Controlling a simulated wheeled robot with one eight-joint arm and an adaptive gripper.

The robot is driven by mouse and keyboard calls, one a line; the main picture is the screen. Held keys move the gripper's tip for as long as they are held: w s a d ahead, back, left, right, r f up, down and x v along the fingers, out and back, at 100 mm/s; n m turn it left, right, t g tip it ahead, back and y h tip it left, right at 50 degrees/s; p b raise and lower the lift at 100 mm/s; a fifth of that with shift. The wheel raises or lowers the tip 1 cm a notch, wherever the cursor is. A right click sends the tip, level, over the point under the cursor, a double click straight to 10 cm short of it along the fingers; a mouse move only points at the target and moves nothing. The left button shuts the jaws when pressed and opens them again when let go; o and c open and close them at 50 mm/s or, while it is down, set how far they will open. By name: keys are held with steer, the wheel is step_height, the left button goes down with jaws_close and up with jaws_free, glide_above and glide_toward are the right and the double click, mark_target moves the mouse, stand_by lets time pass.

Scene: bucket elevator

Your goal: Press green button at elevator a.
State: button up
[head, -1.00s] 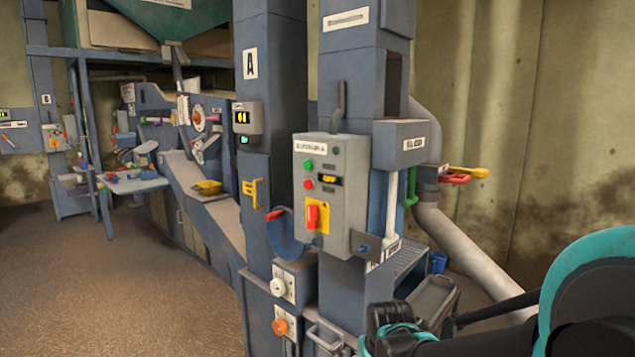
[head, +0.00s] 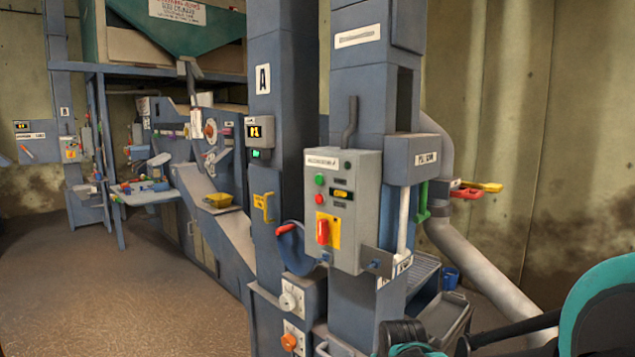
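Elevator A is a tall blue-grey column marked with an "A" sign (head: 263,79), standing near the middle of the head view. A grey control box (head: 348,228) is fixed on its front right part. On the box, the green button (head: 319,180) sits at the upper left, above a red button (head: 319,199). A red rotary switch on a yellow plate (head: 334,231) is below them. My arm, teal and black, shows at the lower right corner, apart from the box. My gripper's fingertips cannot be made out.
A small display (head: 260,132) with a green light is on the column left of the box. A white knob (head: 287,302) and orange knob (head: 289,342) sit low. Red and yellow handles (head: 477,189) stick out at right. Open floor (head: 120,300) lies at left.

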jaws_close()
stand_by(1.3)
